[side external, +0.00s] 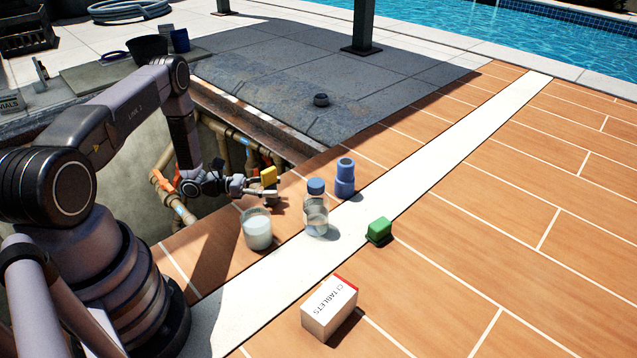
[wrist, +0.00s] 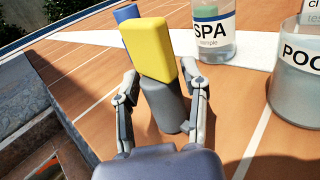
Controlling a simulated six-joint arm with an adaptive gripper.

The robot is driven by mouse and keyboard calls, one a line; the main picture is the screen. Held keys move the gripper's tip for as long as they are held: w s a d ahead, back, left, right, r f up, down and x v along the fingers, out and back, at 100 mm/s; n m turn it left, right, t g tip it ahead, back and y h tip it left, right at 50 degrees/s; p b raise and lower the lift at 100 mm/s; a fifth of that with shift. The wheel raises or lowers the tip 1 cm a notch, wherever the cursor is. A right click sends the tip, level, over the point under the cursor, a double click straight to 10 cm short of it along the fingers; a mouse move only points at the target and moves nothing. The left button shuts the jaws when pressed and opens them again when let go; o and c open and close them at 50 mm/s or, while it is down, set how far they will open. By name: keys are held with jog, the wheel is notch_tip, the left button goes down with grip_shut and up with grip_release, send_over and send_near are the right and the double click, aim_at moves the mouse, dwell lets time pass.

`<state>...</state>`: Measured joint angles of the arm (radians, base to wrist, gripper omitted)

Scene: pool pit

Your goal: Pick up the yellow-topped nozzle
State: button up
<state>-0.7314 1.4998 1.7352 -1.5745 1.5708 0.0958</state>
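The nozzle has a block-shaped yellow top (wrist: 150,48) and a grey body (wrist: 163,105). In the wrist view it stands on the tan deck, between the fingers of my gripper (wrist: 160,76). The fingers are spread, one on each side, with a gap visible beside the grey body. I cannot tell whether a fingertip touches it. In the side view the yellow top (side external: 268,174) shows at my gripper (side external: 262,190), near the pit edge. The nozzle's grey body is mostly hidden there.
Close to the right are a glass beaker (side external: 257,230), a blue-capped clear bottle (side external: 316,212) and a blue fitting (side external: 345,178). A green block (side external: 379,230) and a white tablets box (side external: 329,308) lie farther off. The open pit (side external: 210,165) with pipes borders the deck.

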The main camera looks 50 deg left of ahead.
grip_shut()
